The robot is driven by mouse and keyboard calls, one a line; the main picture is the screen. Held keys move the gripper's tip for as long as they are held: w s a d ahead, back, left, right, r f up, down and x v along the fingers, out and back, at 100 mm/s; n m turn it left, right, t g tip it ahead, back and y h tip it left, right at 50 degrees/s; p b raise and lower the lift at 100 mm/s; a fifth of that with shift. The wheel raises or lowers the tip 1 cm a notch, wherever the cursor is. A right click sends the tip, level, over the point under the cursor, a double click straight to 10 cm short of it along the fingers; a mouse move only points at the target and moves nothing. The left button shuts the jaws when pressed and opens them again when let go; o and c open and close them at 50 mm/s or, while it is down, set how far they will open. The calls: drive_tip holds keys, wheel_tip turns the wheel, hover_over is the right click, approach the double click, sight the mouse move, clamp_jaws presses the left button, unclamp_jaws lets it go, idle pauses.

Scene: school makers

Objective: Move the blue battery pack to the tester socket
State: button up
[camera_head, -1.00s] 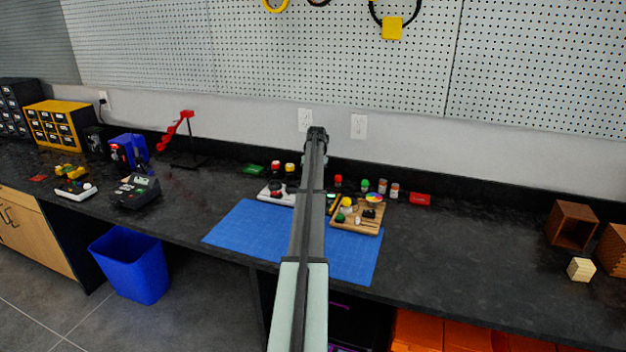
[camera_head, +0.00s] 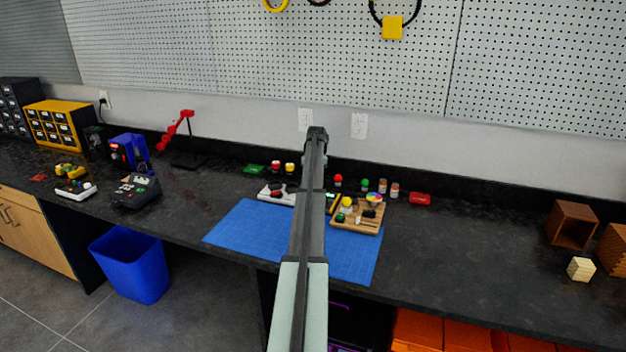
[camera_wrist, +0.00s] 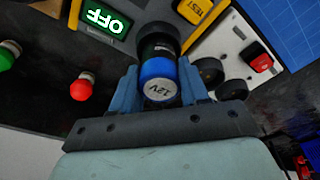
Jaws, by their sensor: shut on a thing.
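The blue battery pack (camera_wrist: 158,68) is a cylinder with a blue band, a dark far part and a pale end marked 12V. In the wrist view my gripper (camera_wrist: 160,80) is shut on it, one finger on each side. The tester shows beyond it, with a green OFF display (camera_wrist: 105,18) and a yellow TEST button (camera_wrist: 195,10). The pack's far end is at a dark round ring between these, which looks like the socket (camera_wrist: 157,32). I cannot tell how deep it sits. In the head view my arm hides the gripper and the pack.
A white box (camera_wrist: 240,50) with a red switch and black knobs is close right of the pack. Red (camera_wrist: 81,90) and green (camera_wrist: 5,60) round tops are at left. In the head view, a wooden tray (camera_head: 340,226) and blue mat (camera_head: 240,226) flank my arm.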

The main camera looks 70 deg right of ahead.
drive_tip(key=shift+f, duration=0.55)
drive_tip(key=o, duration=0.9)
drive_tip(key=shift+s+a+r, duration=0.2)
drive_tip(key=shift+r, duration=1.6)
drive_tip(key=shift+s+a+r, duration=0.2)
drive_tip(key=shift+r, duration=1.65)
drive_tip(key=shift+s+a+r, duration=0.2)
drive_tip(key=shift+r, duration=1.6)
